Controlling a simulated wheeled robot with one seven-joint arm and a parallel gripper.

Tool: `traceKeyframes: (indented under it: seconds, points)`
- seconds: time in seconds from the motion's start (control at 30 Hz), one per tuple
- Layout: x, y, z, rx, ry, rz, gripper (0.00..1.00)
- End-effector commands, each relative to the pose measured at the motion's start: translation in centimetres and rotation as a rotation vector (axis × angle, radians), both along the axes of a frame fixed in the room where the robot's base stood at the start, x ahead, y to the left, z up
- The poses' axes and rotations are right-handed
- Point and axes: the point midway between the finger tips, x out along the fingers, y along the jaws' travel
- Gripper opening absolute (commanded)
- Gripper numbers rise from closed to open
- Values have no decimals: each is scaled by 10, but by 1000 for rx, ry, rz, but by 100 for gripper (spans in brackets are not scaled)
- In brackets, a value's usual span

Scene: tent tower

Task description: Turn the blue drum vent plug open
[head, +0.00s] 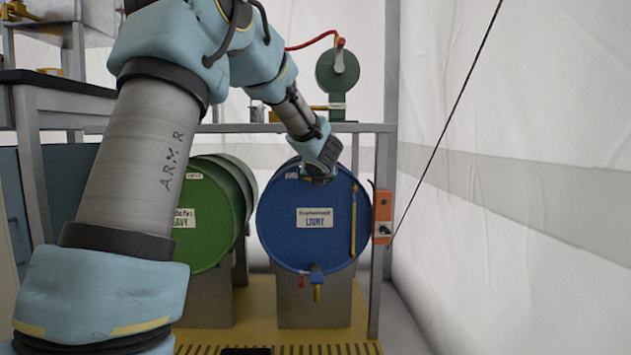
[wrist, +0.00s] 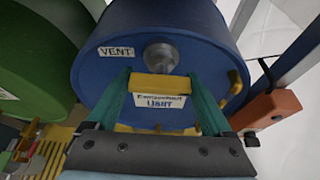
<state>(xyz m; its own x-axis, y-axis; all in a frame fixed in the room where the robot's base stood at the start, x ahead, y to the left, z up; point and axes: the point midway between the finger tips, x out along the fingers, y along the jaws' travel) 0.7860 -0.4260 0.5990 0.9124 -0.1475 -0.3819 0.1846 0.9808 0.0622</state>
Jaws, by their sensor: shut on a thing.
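The blue drum (head: 285,235) lies on its side with its round end facing me, and it fills the middle of the wrist view (wrist: 215,50). A "VENT" label (wrist: 116,51) is near the top of that end. Beside it are a round grey metal boss (wrist: 161,56) and a yellow bar (wrist: 160,82), which look like the vent plug. My gripper (wrist: 160,86) has its teal fingers at the two ends of the yellow bar and is shut on it; the bar lies roughly level. In the head view my gripper (head: 318,176) hides the plug.
A green drum (head: 205,235) lies to the left. The blue drum has a yellow upright strip (head: 354,222) at right and a tap (head: 317,280) below. An orange box (head: 382,217) is on the frame post at right. A shelf with a green round device (head: 336,75) is above.

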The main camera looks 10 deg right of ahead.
Motion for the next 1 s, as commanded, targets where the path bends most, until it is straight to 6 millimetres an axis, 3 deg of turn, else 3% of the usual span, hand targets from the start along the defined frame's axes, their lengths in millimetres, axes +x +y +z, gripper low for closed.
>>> traceKeyframes:
  seconds: [0.07, 0.1, 0.23, 0.57, 1.0]
  points:
    - [0, -1, 0, 0, 0, -2, 29]
    - [0, -1, 0, 0, 0, -2, 86]
    - [0, -1, 0, 1, 0, -1, 100]
    - [-5, 0, 3, 1, 0, -1, 100]
    - [-77, 12, 35, 2, -1, -3, 100]
